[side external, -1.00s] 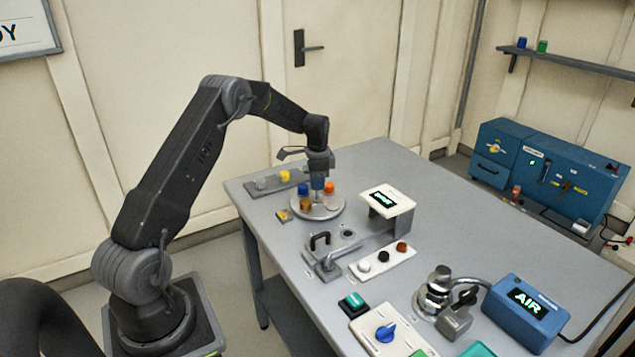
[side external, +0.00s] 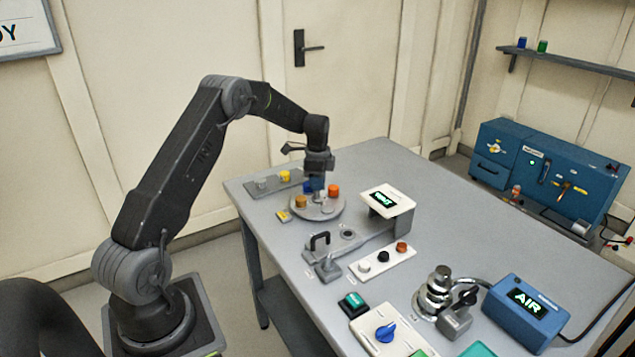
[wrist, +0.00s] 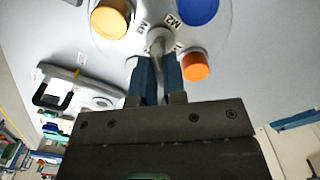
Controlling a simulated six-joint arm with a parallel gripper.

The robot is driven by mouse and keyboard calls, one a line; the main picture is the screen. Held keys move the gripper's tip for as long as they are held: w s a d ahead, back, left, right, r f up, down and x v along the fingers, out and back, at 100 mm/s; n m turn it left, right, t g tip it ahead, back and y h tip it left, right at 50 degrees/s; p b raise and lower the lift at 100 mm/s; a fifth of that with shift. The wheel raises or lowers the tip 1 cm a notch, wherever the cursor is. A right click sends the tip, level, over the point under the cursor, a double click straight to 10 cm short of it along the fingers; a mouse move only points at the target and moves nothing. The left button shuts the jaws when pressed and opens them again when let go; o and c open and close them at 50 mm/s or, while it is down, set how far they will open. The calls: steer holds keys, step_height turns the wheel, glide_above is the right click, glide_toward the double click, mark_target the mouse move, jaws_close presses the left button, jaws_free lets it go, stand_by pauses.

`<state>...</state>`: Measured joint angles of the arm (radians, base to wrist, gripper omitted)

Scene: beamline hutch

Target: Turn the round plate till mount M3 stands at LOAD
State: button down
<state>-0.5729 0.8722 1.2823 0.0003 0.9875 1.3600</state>
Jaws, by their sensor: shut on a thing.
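The round plate (side external: 318,214) lies flat on the table with coloured mounts around its rim. A yellow-orange mount (side external: 301,201), an orange mount (side external: 333,190) and a partly hidden blue mount (side external: 307,187) stand on it. My gripper (side external: 318,190) points down over the plate. In the wrist view, its blue fingers (wrist: 158,68) are shut on the grey central handle (wrist: 156,42). There the yellow mount (wrist: 110,18) is upper left, the blue mount (wrist: 198,8) upper right and the orange one (wrist: 195,66) right. A label M2 (wrist: 172,20) shows; I cannot read M3 or LOAD.
A yellow tag (side external: 284,215) lies left of the plate. A grey strip with a yellow knob (side external: 285,176) is behind it. A white-topped display stand (side external: 388,198) is close on the right. A black-handled fixture (side external: 322,242) is in front. The table's right rear is clear.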

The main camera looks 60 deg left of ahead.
steer(key=shift+r, duration=0.1)
steer(key=c, duration=1.2)
jaws_free()
step_height(320, 180, up, 14)
steer(key=shift+f, duration=0.1)
